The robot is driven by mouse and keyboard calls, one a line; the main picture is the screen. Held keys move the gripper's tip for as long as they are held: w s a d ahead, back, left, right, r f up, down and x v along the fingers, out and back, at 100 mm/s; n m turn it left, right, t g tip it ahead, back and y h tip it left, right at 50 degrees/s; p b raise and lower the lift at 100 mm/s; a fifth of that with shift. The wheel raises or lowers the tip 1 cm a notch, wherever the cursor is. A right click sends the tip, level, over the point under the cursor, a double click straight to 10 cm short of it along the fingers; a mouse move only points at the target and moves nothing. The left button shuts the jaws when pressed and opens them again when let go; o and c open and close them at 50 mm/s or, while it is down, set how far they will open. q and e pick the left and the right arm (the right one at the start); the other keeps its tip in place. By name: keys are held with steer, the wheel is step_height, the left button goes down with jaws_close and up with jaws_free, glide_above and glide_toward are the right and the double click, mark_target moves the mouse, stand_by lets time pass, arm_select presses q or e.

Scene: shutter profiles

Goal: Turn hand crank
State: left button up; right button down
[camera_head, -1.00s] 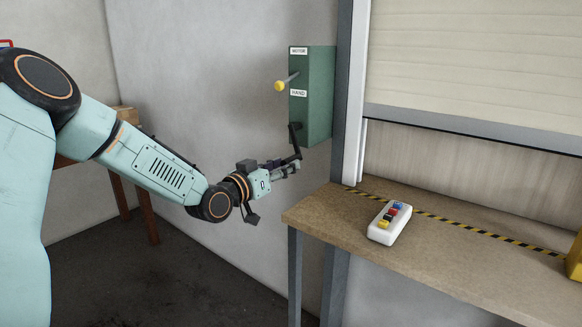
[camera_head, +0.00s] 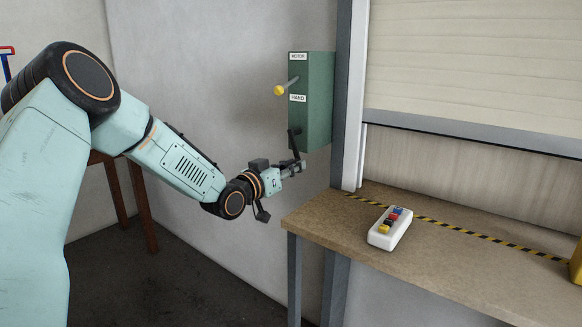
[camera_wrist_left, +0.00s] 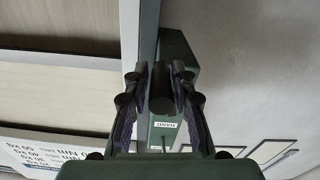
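A green gearbox (camera_head: 318,100) is on the wall beside the shutter frame, with labels MOTOR and HAND. A lever with a yellow knob (camera_head: 279,90) sticks out between the labels, nearer HAND. The dark hand crank (camera_head: 293,145) hangs from the box's lower front, its arm pointing down and slightly right. My left gripper (camera_head: 296,168) is at the crank's lower end. In the left wrist view its fingers (camera_wrist_left: 160,85) lie on both sides of the dark round crank handle (camera_wrist_left: 161,104) and look closed on it. My right gripper is out of view.
The roller shutter (camera_head: 470,60) is partly raised above a wooden bench (camera_head: 450,262). A white push-button box (camera_head: 390,228) lies on the bench near a striped line. A yellow object (camera_head: 577,262) shows at the right edge. The wall left of the gearbox is clear.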

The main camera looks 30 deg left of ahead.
arm_select(q)
jaws_close()
steer(key=shift+a+f, duration=0.1)
stand_by(0.5)
